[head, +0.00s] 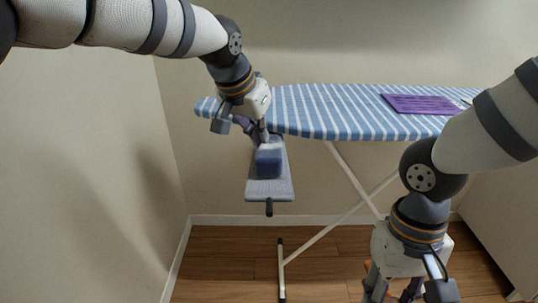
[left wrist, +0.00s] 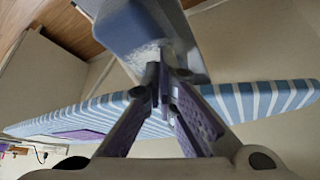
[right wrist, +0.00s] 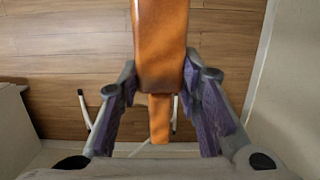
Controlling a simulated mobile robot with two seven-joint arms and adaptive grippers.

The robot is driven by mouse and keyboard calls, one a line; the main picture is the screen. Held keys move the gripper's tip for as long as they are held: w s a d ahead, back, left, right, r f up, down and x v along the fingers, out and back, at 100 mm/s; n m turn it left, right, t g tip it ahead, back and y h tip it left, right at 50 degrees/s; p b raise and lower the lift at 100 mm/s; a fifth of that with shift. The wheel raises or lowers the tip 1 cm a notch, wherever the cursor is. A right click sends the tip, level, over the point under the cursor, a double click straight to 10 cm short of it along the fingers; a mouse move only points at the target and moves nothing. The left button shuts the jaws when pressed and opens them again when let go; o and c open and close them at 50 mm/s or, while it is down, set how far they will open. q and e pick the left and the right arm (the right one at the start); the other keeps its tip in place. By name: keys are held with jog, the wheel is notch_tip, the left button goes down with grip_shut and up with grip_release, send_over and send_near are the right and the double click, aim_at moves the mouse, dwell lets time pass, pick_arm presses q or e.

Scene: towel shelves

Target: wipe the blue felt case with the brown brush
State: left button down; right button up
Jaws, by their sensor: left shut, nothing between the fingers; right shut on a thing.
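The blue felt case (head: 268,160) sits on a narrow grey-blue board (head: 270,191) below the ironing board's left end. My left gripper (head: 264,138) is just above and behind the case, shut and empty. In the left wrist view its fingertips (left wrist: 165,82) are close to the pale edge of the case (left wrist: 128,28); I cannot tell if they touch it. My right gripper (head: 393,290) is low at the right. In the right wrist view, it (right wrist: 158,82) is shut on the orange-brown brush (right wrist: 160,45). In the head view the gripper mostly hides the brush.
A blue-and-white striped ironing board (head: 320,112) spans the back. A purple mat (head: 420,104) lies on it at the right. Its pale legs (head: 348,175) cross over the wooden floor (head: 325,265). Walls stand behind and at the left. The space between my arms is clear.

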aim_at(260, 147)
pick_arm(q)
jog(key=shift+f, duration=0.1)
notch_tip(260, 147, up, 2)
jog(key=shift+r+p, duration=0.15)
jog(key=shift+p, duration=0.15)
pick_arm(e)
jog(key=shift+w+r, duration=0.1)
jog(key=shift+r, duration=0.5)
pick_arm(q)
jog(key=shift+r, duration=1.85)
pick_arm(e)
jog(key=shift+r+t, duration=0.3)
jog(key=shift+r, duration=0.3)
pick_arm(q)
jog(key=shift+r, duration=0.1)
